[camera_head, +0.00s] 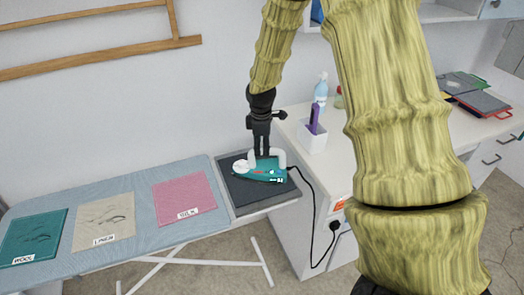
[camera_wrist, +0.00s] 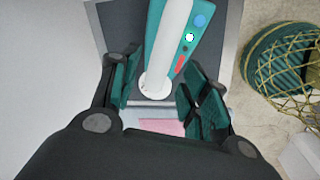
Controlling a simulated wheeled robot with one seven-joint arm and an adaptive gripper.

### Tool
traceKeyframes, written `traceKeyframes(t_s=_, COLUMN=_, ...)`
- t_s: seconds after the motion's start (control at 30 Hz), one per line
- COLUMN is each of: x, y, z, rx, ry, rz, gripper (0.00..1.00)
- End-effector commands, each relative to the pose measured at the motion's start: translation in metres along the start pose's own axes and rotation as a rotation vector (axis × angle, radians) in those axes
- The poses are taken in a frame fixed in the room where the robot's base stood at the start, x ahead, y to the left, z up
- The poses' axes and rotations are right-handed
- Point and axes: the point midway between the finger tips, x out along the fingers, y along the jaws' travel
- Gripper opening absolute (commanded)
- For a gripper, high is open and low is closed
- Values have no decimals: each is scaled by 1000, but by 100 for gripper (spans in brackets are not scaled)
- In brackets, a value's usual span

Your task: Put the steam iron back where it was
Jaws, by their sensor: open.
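The steam iron (camera_head: 262,173) is teal with a white handle. It lies on the dark rest pad (camera_head: 237,199) at the right end of the ironing board (camera_head: 137,205). My gripper (camera_head: 262,153) points down at the iron from above. In the wrist view the iron (camera_wrist: 183,50) lies on the dark pad (camera_wrist: 123,22), and its white handle runs between the two fingers of my gripper (camera_wrist: 163,88). The fingers are open, with a gap visible on the handle's sides. Contact cannot be told.
Wool, linen and silk cloth squares (camera_head: 184,197) lie on the board. A black cord (camera_head: 310,200) runs from the iron to a socket on the white counter (camera_head: 316,165). A white holder (camera_head: 312,138) and bottle (camera_head: 320,92) stand there. A teal ribbed object under netting (camera_wrist: 283,65) is on the floor.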

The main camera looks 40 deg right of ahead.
Motion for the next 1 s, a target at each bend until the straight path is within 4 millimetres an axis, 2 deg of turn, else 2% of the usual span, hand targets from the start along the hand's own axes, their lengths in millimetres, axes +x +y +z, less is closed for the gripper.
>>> traceKeyframes(t_s=0.6, x=-69, y=0, z=0, rx=1, ry=0, rz=1, gripper=45)
traceKeyframes(t_s=1.0, x=-79, y=0, z=0, rx=0, ry=0, rz=-1, gripper=45)
